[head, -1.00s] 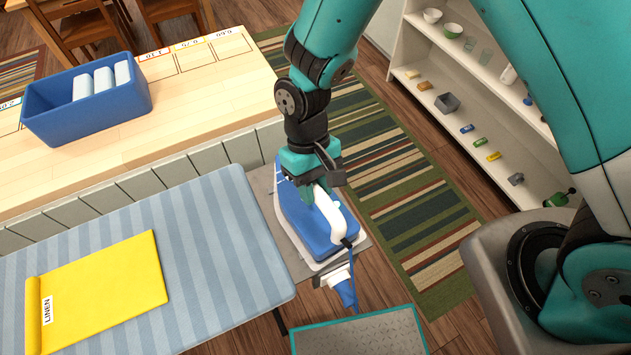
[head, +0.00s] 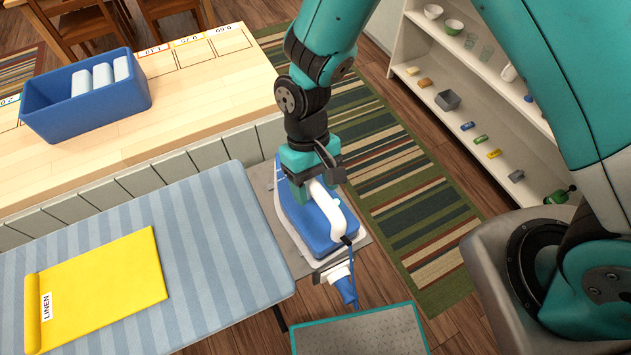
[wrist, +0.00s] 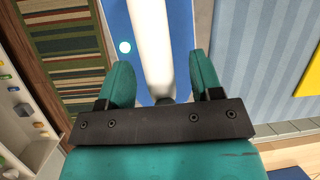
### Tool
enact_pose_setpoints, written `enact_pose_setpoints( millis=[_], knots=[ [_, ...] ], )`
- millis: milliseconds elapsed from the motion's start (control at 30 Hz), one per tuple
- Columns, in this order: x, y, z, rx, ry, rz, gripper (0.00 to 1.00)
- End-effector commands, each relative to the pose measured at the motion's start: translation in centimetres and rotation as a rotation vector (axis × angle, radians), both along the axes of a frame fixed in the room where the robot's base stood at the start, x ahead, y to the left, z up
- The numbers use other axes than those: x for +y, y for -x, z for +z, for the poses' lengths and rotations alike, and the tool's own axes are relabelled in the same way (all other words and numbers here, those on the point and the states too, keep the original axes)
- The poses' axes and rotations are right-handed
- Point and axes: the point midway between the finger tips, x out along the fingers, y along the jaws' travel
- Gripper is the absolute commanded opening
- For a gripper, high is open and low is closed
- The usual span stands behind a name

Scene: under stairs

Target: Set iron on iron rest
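The iron (head: 305,222), blue with a white handle (head: 330,208), sits flat on the grey iron rest (head: 264,190) at the right end of the ironing board. My gripper (head: 318,181) is just above the rear of the rest, over the far end of the handle. In the wrist view my gripper (wrist: 160,62) has its two teal fingers apart, with the white handle (wrist: 152,35) between them and a gap on either side. The iron's underside is hidden.
A striped ironing board (head: 215,240) holds a yellow linen cloth (head: 105,285). A blue bin (head: 90,108) stands on the wooden counter (head: 200,95) behind. A teal-rimmed grey platform (head: 360,335) is in front. White shelves (head: 480,90) stand at right.

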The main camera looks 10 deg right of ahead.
Motion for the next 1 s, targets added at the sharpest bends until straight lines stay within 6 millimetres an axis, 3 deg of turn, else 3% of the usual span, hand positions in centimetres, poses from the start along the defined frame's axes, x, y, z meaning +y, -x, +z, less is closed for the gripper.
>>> enact_pose_setpoints(
  millis=[267,433,1000],
  knots=[
    [-0.1,0.0,-0.1,0.000,0.002,-0.001,0.59],
    [0.1,-0.8,1.3,-0.003,-0.002,-0.002,0.59],
    [0.4,-6.0,13.6,-0.003,0.000,-0.001,0.59]
  ],
)
